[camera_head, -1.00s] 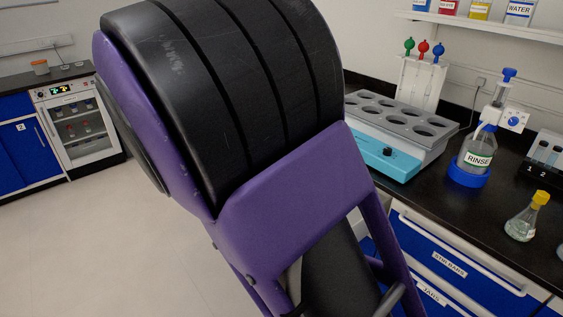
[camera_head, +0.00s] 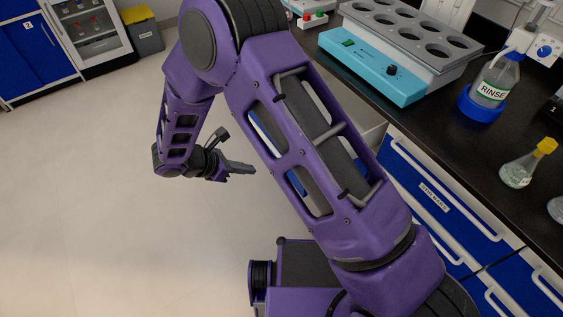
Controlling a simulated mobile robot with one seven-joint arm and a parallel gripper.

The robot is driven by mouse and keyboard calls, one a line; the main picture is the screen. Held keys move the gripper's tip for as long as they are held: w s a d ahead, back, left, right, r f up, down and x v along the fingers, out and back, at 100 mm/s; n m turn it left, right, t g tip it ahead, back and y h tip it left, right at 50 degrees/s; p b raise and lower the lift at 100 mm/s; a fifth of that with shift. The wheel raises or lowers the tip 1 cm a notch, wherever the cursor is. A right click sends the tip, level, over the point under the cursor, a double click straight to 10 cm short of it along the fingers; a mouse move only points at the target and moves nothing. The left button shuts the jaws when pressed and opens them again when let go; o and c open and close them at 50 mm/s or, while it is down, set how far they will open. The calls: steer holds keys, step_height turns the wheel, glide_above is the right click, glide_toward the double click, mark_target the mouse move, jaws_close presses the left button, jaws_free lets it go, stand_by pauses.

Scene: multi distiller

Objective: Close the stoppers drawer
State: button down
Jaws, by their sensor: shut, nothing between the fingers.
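A drawer (camera_head: 372,139) stands pulled out from the counter front, mostly hidden behind my purple arm. Part of its pale side shows right of the arm, and bits of blue and white show through the gaps in the arm. Its label is hidden, so I cannot read whether it is the stoppers drawer. My gripper (camera_head: 250,170) is shut and empty, pointing right over open floor at the left of the arm. It appears apart from the drawer, though the arm hides much of the space between them.
A shut drawer with a label (camera_head: 434,197) lies to the right. On the black counter stand a blue block heater (camera_head: 372,68), a rinse bottle (camera_head: 495,82) and a yellow-capped flask (camera_head: 525,165). A grey bin (camera_head: 143,32) stands far back. The floor at left is clear.

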steer(key=w+d+r+x, duration=0.1)
steer(key=r+x, duration=0.1)
steer(key=x, duration=1)
steer(key=shift+w+d+f, duration=0.2)
steer(key=shift+d+f, duration=0.05)
steer(key=shift+d, duration=0.25)
steer(key=w+d+b, duration=0.1)
steer(key=w+d, duration=0.4)
steer(key=d, duration=0.3)
steer(key=w+d+b, duration=0.2)
steer(key=w+d, duration=0.4)
steer(key=d, duration=0.2)
steer(key=w+d+b, duration=0.2)
steer(key=w+d, duration=0.4)
steer(key=d, duration=0.3)
steer(key=shift+w+d, duration=0.15)
steer(key=shift+d, duration=0.2)
steer(key=shift+d+r+b, duration=0.15)
steer(key=shift+b, duration=0.15)
